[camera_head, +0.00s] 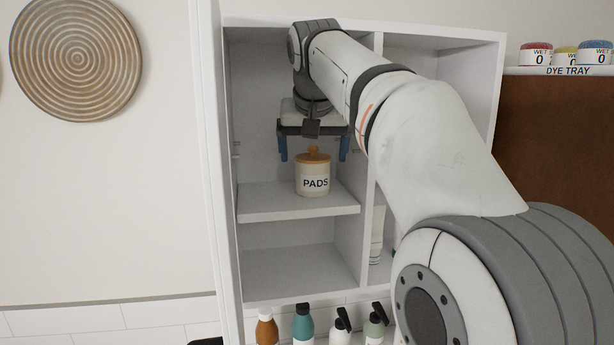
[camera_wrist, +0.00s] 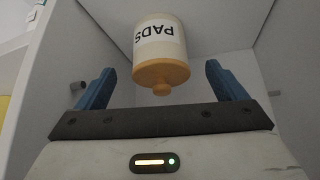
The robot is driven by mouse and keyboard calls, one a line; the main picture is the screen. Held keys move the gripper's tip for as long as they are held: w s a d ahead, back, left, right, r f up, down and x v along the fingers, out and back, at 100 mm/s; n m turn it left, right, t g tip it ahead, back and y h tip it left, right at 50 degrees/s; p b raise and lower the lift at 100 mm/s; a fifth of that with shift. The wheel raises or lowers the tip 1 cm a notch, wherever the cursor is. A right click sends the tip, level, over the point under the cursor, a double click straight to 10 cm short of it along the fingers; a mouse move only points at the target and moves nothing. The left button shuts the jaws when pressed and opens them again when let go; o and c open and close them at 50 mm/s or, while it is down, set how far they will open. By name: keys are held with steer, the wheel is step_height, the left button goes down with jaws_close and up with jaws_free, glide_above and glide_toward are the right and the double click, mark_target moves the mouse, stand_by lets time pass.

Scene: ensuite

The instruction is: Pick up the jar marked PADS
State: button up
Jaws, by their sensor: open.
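The jar marked PADS (camera_head: 313,178) is cream with an orange-brown lid and a small knob. It stands upright on the middle shelf (camera_head: 290,206) of the white cabinet's left side. My gripper (camera_head: 314,152) is open and empty, its blue fingers spread apart to either side above the jar's lid level. In the wrist view the jar (camera_wrist: 160,45) appears upside down, centred beyond the two fingers (camera_wrist: 158,85). I cannot tell whether the fingertips overlap the lid in depth.
The cabinet's side wall (camera_head: 229,180) and centre divider (camera_head: 352,175) stand close on both sides. Several bottles (camera_head: 303,325) stand below the cabinet. A white tube (camera_head: 376,235) is in the right compartment. Small jars (camera_head: 536,54) sit on the dye tray at the far right.

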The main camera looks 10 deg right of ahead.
mark_target(313, 155)
steer(key=shift+w+d+r+p, duration=0.1)
steer(key=shift+w+p, duration=0.1)
steer(key=shift+w, duration=0.3)
steer(key=shift+w+d+p, duration=0.1)
steer(key=shift+w+p, duration=0.05)
steer(key=shift+w, duration=0.35)
steer(key=x, duration=0.5)
steer(key=shift+c, duration=0.4)
steer(key=c, duration=1.3)
steer(key=shift+c, duration=0.7)
